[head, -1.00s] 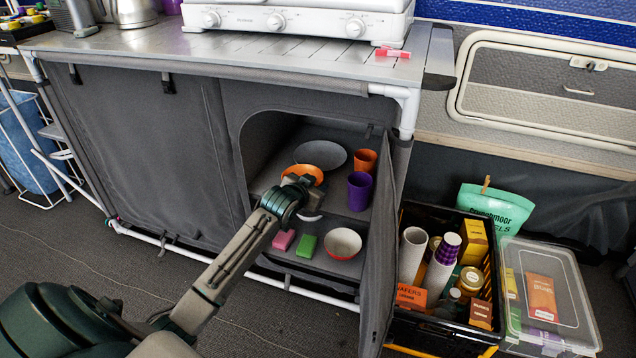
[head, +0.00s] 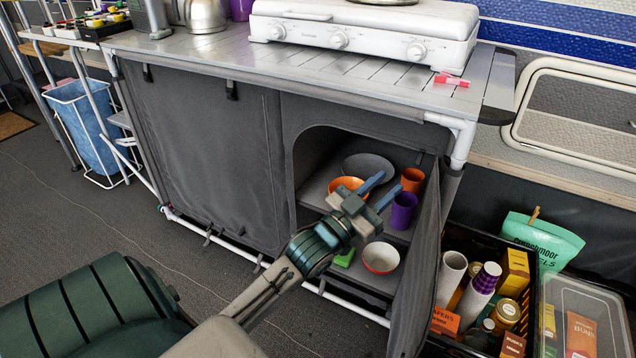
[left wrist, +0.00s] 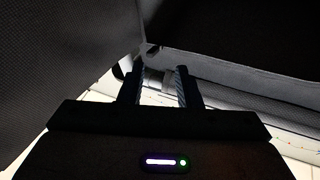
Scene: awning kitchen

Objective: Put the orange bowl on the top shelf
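The orange bowl (head: 347,184) sits on the upper shelf (head: 314,190) inside the open cabinet, in front of a grey plate (head: 369,166). My left gripper (head: 390,187) is in front of the cabinet opening, its two blue-grey fingers spread and pointing up to the right. In the head view it overlaps the bowl's right lower edge; I cannot tell whether it touches it. In the left wrist view the left gripper (left wrist: 161,78) has its fingers apart with no bowl between them. My right gripper is not in view.
An orange cup (head: 412,180) and a purple cup (head: 402,211) stand on the upper shelf. A red-and-white bowl (head: 380,258) and a green block (head: 344,258) are below. The cabinet's fabric door (head: 418,287) hangs open at right, beside a full black crate (head: 470,238).

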